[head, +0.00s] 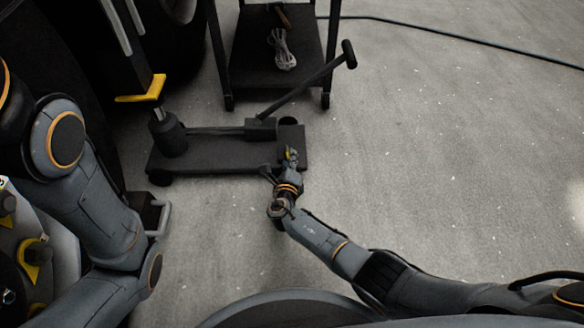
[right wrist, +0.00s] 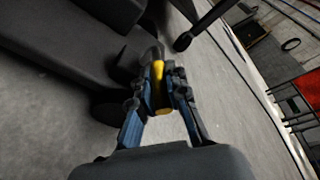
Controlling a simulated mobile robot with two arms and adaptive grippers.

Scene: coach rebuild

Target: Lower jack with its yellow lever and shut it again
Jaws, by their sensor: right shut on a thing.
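The jack (head: 225,152) is a dark, low trolley on the concrete floor, with a round lifting post (head: 167,135) at its left end and a long handle (head: 305,92) slanting up to the right. My right gripper (head: 289,160) is at the jack's right end, shut on the yellow lever (head: 291,154). In the right wrist view the yellow lever (right wrist: 158,88) stands between the fingers of the gripper (right wrist: 160,95). My left arm shows at the left of the head view; its gripper cannot be made out.
A yellow bracket (head: 142,90) hangs above the lifting post. A black cable (head: 450,38) crosses the floor at the back. The floor to the right is clear.

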